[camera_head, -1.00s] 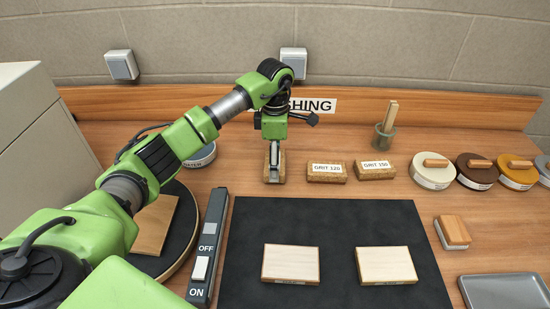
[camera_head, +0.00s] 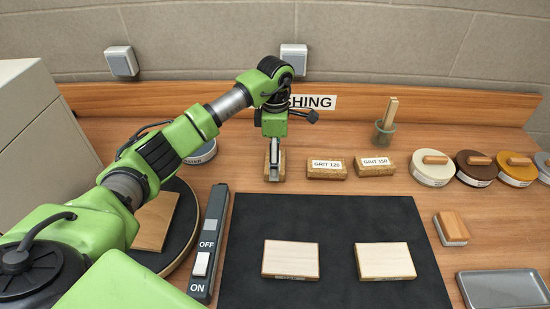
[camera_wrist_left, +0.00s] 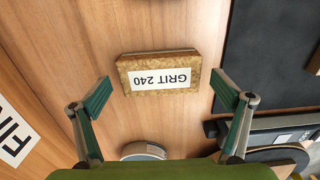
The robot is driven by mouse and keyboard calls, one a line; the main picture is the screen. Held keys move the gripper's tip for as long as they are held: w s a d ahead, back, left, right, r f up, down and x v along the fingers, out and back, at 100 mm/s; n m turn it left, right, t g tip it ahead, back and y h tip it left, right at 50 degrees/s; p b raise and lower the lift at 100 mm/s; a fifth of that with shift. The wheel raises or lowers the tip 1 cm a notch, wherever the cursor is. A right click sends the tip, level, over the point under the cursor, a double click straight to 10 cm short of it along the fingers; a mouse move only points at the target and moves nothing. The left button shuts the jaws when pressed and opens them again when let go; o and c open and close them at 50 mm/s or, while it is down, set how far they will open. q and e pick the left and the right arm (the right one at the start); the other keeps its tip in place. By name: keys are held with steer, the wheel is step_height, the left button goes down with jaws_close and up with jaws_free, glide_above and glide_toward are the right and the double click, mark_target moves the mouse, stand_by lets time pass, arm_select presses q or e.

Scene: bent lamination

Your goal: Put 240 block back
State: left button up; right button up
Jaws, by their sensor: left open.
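The grit 240 block (camera_wrist_left: 158,72) is a cork sanding block with a white label. In the left wrist view it lies on the wooden bench between my open left fingers (camera_wrist_left: 166,97), with a gap to each finger. In the head view the block (camera_head: 281,166) is mostly hidden behind my left gripper (camera_head: 274,172), which points down over it. It stands in line with the grit 120 block (camera_head: 326,169) and the grit 150 block (camera_head: 375,167), at the left end of that row. My right gripper is not in view.
A black mat (camera_head: 335,225) holds two light wooden boards (camera_head: 290,260) (camera_head: 385,261). A switch box (camera_head: 208,245) and a round disc with a wooden board (camera_head: 157,220) are on the left. Several lidded tins (camera_head: 432,172), a brush block (camera_head: 452,228) and a grey tray (camera_head: 503,291) are on the right.

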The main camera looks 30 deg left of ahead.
arm_select(q)
step_height(320, 180, up, 12)
steer(key=b, duration=0.2)
steer(key=shift+f, duration=0.25)
